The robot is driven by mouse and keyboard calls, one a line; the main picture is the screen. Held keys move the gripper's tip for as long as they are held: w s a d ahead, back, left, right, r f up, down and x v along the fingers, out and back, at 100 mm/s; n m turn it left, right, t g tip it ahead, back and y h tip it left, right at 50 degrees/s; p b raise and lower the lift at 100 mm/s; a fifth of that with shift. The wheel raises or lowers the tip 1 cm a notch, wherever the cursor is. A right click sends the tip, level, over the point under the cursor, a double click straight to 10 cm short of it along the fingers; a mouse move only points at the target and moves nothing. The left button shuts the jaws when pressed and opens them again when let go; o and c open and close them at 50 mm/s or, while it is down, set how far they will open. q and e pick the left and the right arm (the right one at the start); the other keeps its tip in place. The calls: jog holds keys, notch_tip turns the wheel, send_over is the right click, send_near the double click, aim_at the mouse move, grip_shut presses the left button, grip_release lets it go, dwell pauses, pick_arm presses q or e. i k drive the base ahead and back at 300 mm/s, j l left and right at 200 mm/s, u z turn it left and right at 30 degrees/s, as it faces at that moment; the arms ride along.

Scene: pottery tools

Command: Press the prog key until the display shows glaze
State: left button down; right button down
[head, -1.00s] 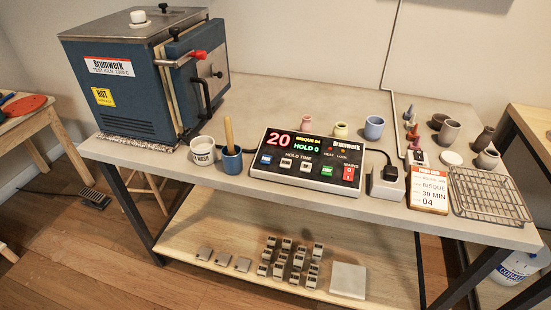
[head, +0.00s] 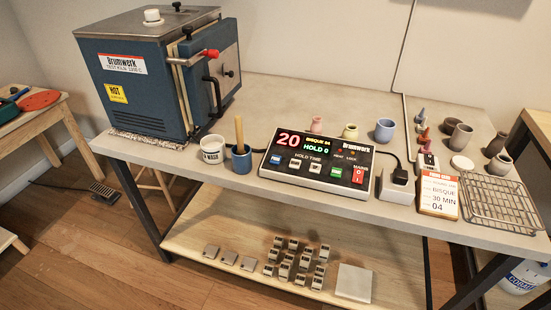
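The kiln controller (head: 315,179) lies on the workbench, black-faced in a pale case. Its display (head: 303,144) shows a red 20, "BISQUE 04" in yellow and "HOLD 0" in green. Below it is a row of keys: a blue key (head: 276,160) at the left, white keys (head: 305,165) in the middle and a green key (head: 336,172). The key labels are too small to read, so I cannot tell which is prog. A red mains switch (head: 358,175) is at the right end. Neither of my grippers shows in the head view.
A blue kiln (head: 165,75) stands at the back left. A wash cup (head: 212,149) and a blue cup with a wooden handle (head: 241,158) stand left of the controller. A plug block (head: 397,186), a bisque card (head: 438,194) and a wire rack (head: 500,203) lie right.

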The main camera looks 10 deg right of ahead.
aim_at(276, 160)
jog(key=i+j+z, duration=0.2)
jog(key=j, duration=0.5)
jog(key=i+j+z, duration=0.2)
jog(key=j, duration=0.5)
jog(key=j+z, duration=0.2)
jog(key=j, duration=0.55)
